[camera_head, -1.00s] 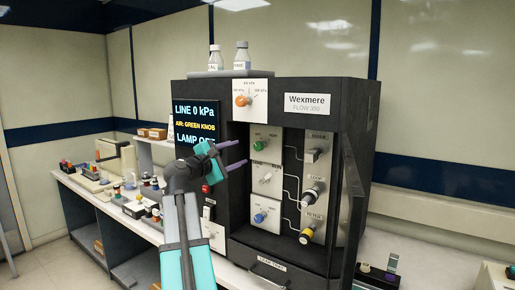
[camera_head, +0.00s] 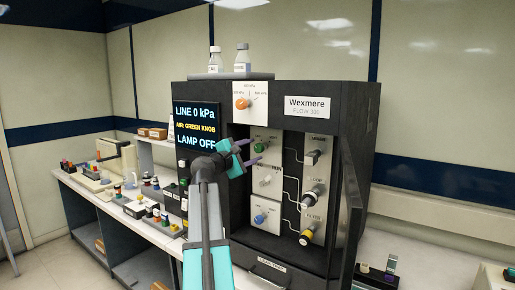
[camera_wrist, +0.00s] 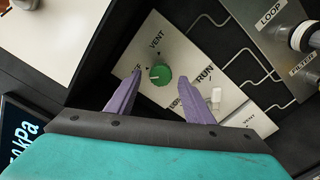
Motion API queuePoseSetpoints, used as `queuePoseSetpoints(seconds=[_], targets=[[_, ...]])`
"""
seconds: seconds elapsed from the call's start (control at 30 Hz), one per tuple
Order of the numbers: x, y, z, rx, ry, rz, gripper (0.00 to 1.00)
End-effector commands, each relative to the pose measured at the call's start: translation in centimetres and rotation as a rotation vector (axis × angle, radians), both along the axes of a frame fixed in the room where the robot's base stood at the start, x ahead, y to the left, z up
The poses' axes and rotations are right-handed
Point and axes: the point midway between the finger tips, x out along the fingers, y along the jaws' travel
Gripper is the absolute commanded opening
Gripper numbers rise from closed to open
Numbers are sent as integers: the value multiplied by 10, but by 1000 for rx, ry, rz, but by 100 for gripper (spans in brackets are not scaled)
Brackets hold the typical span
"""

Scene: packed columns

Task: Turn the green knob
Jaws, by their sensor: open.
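The green knob (camera_head: 260,148) sits on a pale panel in the upper left of the open bay of the black Wexmere machine. In the wrist view the green knob (camera_wrist: 160,75) lies ahead, between and just beyond the two purple fingertips. "VENT" and "RUN" labels stand around it, and a third label is partly hidden. My gripper (camera_head: 250,152) is open and empty in front of this panel. In the wrist view my gripper (camera_wrist: 156,85) straddles the line to the knob, and I cannot tell that it touches it. The screen (camera_head: 196,126) reads "LINE 0 kPa", "AIR: GREEN KNOB", "LAMP OFF".
A white control (camera_head: 265,181) and a blue knob (camera_head: 260,218) sit below the green one. Right of them are the loop (camera_head: 312,195) and yellow filter (camera_head: 307,236) controls. An orange knob (camera_head: 242,103) is above. The open door (camera_head: 350,210) stands at the bay's right side.

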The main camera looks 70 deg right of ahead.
Motion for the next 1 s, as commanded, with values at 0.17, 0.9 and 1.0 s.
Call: queuePoseSetpoints(seconds=[0.17, 0.9, 1.0], targets=[[-6, -25, 2, 0, 0, -1, 48], [-11, -43, 0, 0, 0, 1, 22], [-11, -43, 0, 0, 0, 1, 6]])
